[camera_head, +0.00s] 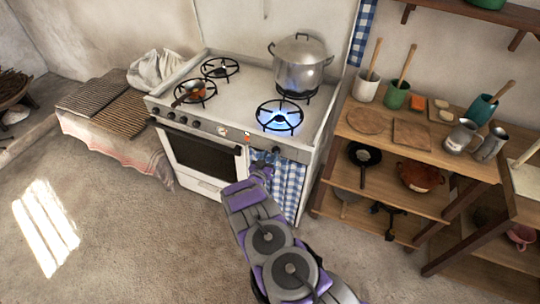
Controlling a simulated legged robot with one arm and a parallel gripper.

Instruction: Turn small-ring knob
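A white stove (235,105) stands against the back wall with its control panel facing me. Several small dark knobs (184,120) sit along the left part of the panel, and another dark knob (276,149) sits near its right end. I cannot tell which one is the small-ring knob. The front right burner (280,116) burns with a blue flame. My gripper (262,168) is in front of the stove's right side, just below the panel, over the checked towel. Its fingers are small and partly hidden by my arm, so their opening and any contact are unclear.
A blue checked towel (288,183) hangs at the stove front. A wooden shelf unit (400,185) stands close on the right. Floor is clear at left.

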